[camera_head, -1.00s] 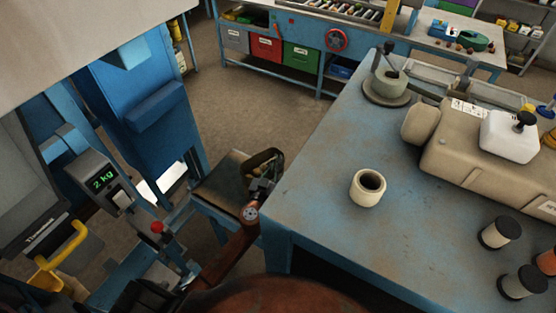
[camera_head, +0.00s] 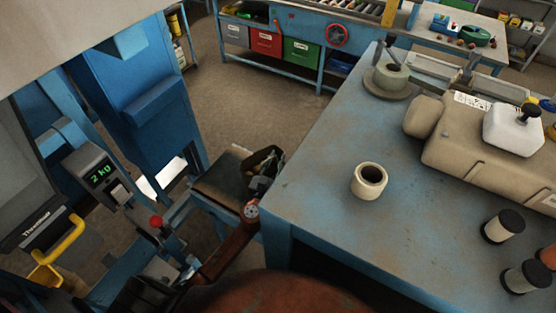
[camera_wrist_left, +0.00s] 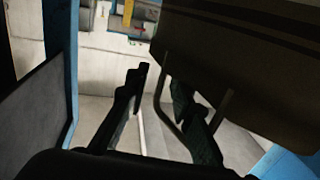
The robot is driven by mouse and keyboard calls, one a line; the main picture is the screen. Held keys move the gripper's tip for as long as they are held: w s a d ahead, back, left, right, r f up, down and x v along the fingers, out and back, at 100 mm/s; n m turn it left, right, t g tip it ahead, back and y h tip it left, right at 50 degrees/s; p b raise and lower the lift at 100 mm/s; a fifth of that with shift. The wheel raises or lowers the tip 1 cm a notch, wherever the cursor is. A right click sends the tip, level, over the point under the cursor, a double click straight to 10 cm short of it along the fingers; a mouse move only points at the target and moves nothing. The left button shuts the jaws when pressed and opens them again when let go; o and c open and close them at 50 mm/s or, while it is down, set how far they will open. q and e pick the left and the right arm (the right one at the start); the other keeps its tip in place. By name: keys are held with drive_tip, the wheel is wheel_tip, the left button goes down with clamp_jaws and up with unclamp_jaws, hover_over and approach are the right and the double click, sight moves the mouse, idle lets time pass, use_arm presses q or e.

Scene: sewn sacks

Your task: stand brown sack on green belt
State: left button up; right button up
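My left gripper (camera_head: 262,168) is beside the blue table's left edge, above the dark flat surface (camera_head: 222,182) of a low stand. A large dark brown body (camera_wrist_left: 245,60) with a stripe fills the upper right of that view, close to the right finger. I cannot tell whether it is the sack. I make out no brown sack or green belt for certain in the head view. My right gripper is not in view.
The blue table (camera_head: 310,215) carries a cream ring (camera_head: 369,181), a beige machine (camera_head: 470,150) and dark-capped spools (camera_head: 502,226). A scale display (camera_head: 101,173) reading 2 kg and a yellow handle (camera_head: 64,242) are at left. Open floor (camera_head: 245,110) lies behind.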

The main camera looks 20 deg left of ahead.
use_arm(q)
drive_tip(key=shift+s, duration=0.1)
drive_tip(key=s+b, duration=0.2)
drive_tip(key=s, duration=0.9)
drive_tip(key=shift+s+d, duration=0.4)
drive_tip(key=shift+r, duration=0.1)
drive_tip(key=shift+d, duration=0.1)
